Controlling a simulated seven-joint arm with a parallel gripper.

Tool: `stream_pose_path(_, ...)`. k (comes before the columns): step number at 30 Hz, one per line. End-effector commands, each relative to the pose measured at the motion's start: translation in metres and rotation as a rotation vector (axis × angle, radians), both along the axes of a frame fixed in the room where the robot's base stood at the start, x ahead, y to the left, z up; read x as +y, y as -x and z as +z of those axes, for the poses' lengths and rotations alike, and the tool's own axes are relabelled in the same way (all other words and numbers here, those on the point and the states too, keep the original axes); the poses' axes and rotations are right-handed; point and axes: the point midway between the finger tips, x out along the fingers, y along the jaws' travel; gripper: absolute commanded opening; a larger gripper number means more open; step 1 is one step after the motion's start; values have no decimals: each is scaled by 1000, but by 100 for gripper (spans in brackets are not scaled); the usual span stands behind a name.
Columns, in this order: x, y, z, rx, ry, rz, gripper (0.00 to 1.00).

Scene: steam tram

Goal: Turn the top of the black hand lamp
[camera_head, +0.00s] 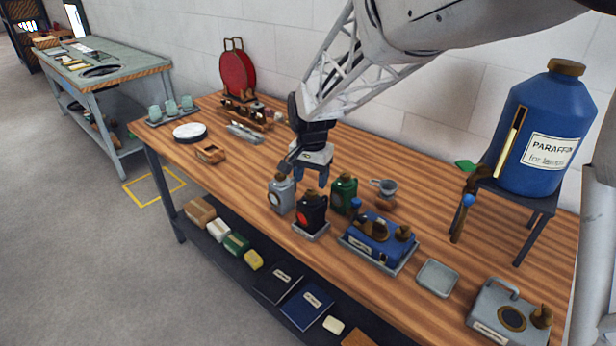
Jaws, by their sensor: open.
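The black hand lamp (312,217) has a red round lens and stands upright on a small grey tray (318,235) on the wooden bench. My gripper (310,176) points down just above and behind the black lamp's top in the picture. Its jaws are open, and I see nothing held between them. From this angle I cannot tell whether the fingers are beside the lamp's top or clear of it. A grey lamp (281,194) stands close at left and a green lamp (344,194) close at right.
A blue device on a tray (378,239) stands to the right, with a funnel (384,188) behind it. A large blue paraffin container (545,130) sits on a stand (517,198) at far right. An empty small tray (437,278) and a grey box (509,313) lie at front right.

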Motion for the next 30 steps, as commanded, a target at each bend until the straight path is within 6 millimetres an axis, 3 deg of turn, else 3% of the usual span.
stream_pose_path(10,0,0,-38,1,0,0,58)
stream_pose_path(23,0,0,-45,0,0,0,58)
stream_pose_path(30,0,0,-45,0,0,0,25)
